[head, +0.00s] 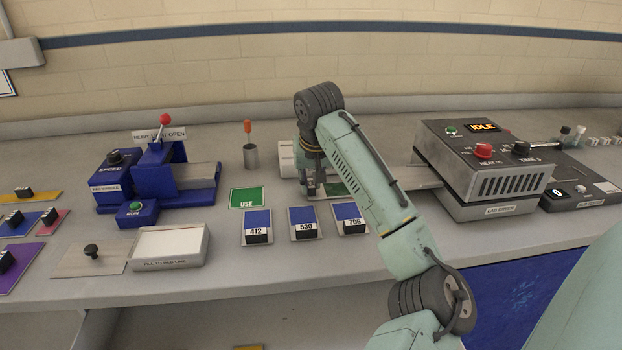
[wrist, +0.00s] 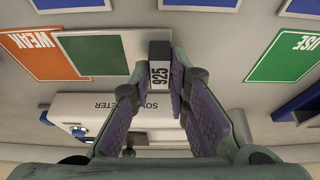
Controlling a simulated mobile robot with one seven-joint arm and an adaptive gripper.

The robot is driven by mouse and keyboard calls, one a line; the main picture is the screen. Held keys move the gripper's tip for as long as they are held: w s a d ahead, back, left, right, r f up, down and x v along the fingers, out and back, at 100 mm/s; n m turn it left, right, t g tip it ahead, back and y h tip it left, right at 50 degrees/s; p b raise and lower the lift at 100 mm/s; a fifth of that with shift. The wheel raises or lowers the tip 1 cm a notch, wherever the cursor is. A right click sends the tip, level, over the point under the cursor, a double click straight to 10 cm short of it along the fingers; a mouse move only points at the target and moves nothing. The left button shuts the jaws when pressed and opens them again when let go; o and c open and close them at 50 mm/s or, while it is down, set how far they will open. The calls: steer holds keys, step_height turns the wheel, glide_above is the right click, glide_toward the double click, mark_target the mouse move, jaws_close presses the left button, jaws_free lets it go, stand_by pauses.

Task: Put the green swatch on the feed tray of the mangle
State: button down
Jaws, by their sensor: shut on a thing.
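My gripper (wrist: 155,85) is shut on the black tab (wrist: 160,63) marked 925. The tab belongs to a dark green swatch (wrist: 92,55) with a pale edge, which extends to the left of the fingers in the wrist view. In the head view my gripper (head: 312,188) is mid-counter, with a bit of the green swatch (head: 336,189) showing beside it. I cannot tell whether the swatch touches the counter. The blue mangle (head: 148,172) stands at the left, with a red-knobbed lever. Its grey feed tray (head: 195,172) seems to be on its right side, empty.
A green USE card (head: 247,198) lies between mangle and gripper. Blue swatches (head: 305,222) lie in front. A cup with an orange-handled tool (head: 251,155) stands behind. A white meter (wrist: 85,108) is by the gripper; a lab dryer (head: 480,165) is right. An orange WEAK card (wrist: 35,50) shows.

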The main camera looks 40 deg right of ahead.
steer(key=c, duration=1.5)
jaws_free()
steer(key=shift+f, duration=0.1)
steer(key=shift+c, duration=0.2)
